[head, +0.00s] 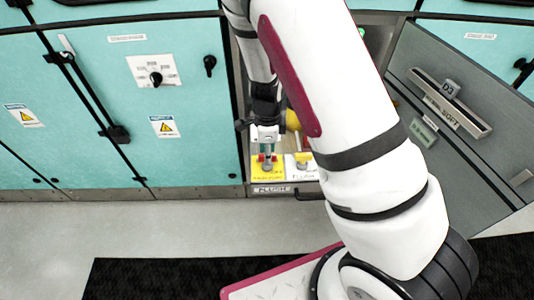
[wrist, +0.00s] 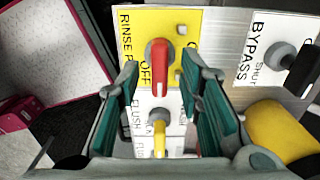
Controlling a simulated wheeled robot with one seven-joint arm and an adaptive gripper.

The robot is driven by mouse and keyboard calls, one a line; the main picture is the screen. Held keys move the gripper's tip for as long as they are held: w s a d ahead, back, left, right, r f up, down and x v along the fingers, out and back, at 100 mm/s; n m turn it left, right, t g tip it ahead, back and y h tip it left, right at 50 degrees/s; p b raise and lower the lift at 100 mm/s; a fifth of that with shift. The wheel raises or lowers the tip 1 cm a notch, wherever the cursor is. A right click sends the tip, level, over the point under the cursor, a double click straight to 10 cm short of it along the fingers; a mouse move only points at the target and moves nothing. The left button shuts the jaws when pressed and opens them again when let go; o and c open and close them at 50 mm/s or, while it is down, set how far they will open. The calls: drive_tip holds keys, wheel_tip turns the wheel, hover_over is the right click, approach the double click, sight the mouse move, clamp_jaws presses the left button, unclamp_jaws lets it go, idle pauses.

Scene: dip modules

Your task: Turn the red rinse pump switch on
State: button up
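The red rinse pump switch (wrist: 157,68) is a red lever on a grey round base, on a yellow plate (wrist: 132,20) marked "RINSE P…" and "OFF". In the wrist view its lever points down the picture, beside the word OFF. My gripper (wrist: 159,80) is open, with one teal-padded finger on each side of the lever and visible gaps. In the head view my gripper (head: 267,150) hangs over the yellow plate (head: 268,174), and the red switch is partly hidden behind the fingers.
A yellow-levered switch (wrist: 158,146) on a white plate sits below the red one. A black-handled BYPASS switch (wrist: 300,70) and a yellow cylinder (wrist: 283,130) are at the right. In the head view, teal cabinets (head: 100,95) stand left and an open grey drawer or door (head: 440,70) right.

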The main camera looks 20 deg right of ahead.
drive_tip(key=shift+f, duration=0.35)
drive_tip(key=shift+c, duration=0.5)
clamp_jaws()
